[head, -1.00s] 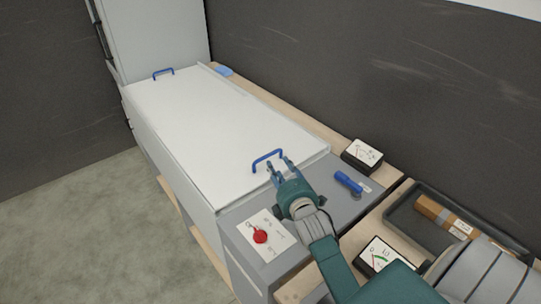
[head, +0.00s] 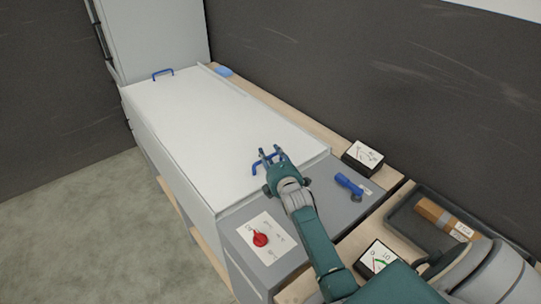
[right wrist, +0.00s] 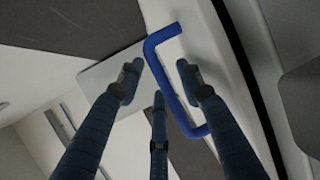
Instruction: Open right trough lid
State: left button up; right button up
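The white trough lid (head: 190,130) lies flat and closed along the bench. A blue handle (head: 256,164) stands on its near right end, and another blue handle (head: 163,72) is at the far end. My right gripper (head: 270,152) is at the near handle with its fingers spread around it. In the right wrist view the blue handle (right wrist: 169,90) runs between the open fingers (right wrist: 160,78), closest to the right-hand finger; I cannot tell if they touch. My left gripper is not in view.
A grey panel beside the lid carries a red knob (head: 261,239) and a blue lever (head: 348,183). Black gauges (head: 362,157) and a dark tray (head: 405,215) stand at the right. A dark wall (head: 400,75) rises behind. Floor at left is clear.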

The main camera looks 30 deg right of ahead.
grip_shut()
